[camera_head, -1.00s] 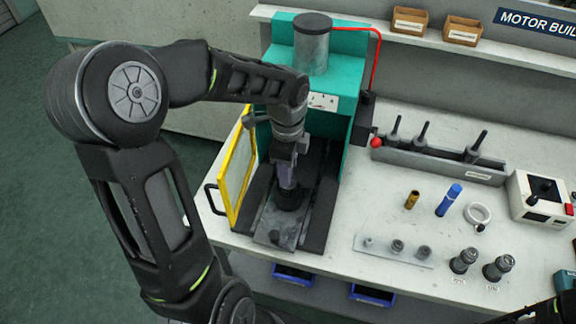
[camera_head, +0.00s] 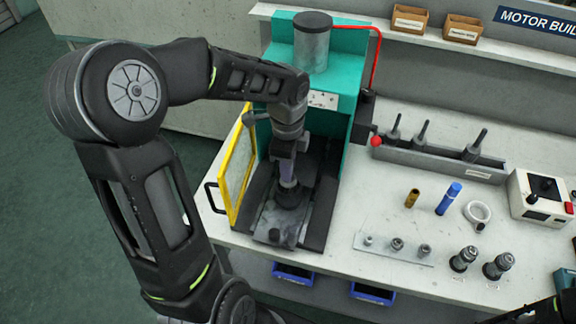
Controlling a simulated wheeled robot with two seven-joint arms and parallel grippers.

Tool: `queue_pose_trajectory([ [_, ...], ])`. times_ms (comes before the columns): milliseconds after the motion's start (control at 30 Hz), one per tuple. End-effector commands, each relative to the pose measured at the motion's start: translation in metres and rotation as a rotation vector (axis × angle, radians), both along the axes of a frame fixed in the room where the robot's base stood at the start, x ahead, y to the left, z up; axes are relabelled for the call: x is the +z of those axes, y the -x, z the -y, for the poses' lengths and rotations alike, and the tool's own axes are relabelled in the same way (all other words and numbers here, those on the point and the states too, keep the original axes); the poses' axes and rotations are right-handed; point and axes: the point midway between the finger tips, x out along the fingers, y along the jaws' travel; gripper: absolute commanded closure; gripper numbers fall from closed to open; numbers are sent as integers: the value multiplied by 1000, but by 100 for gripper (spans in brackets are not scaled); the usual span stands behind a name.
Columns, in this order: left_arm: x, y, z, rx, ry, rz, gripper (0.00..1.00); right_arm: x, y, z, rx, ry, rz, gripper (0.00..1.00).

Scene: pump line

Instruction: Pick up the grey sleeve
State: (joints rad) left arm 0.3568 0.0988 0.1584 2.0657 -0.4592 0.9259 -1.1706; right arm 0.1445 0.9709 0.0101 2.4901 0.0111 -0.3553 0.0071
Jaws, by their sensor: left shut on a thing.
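My left gripper (camera_head: 287,158) reaches down into the teal press (camera_head: 348,50) and is shut on a slim, purplish-grey piece that I take for the grey sleeve (camera_head: 288,173). The sleeve is upright, its upper part hidden by the fingers. Its lower end is just above or at a dark round holder (camera_head: 292,194) on the press bed; I cannot tell whether they touch. My right gripper is not in view; only dark parts of my right arm show at the bottom right corner.
The yellow-framed guard (camera_head: 237,170) stands open left of the bed. A brass sleeve (camera_head: 411,198), a blue sleeve (camera_head: 449,199) and a white ring (camera_head: 478,213) stand or lie on the bench to the right. A grey rack (camera_head: 430,160) with dark tools is behind them.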

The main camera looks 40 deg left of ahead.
Motion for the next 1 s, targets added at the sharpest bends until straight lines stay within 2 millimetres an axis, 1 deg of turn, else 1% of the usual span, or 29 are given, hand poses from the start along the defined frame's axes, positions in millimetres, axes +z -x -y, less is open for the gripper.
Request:
queue_pose_trajectory([
  [33, 0, 0, 0, 0, 0, 0, 96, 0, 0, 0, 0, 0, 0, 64],
  [100, 0, 0, 0, 0, 0, 0, 100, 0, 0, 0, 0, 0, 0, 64],
  [333, 1, 0, 0, 0, 0, 1, 100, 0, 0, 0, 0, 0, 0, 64],
  [467, 7, -1, 0, 1, -1, 4, 100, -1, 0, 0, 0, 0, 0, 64],
  [567, 19, -1, 0, 1, -2, 6, 100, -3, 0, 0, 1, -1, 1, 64],
  [900, 83, -1, 0, 0, -1, 5, 100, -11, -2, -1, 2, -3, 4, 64],
  [1000, 94, -1, 0, -1, -1, 3, 100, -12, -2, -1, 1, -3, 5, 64],
])
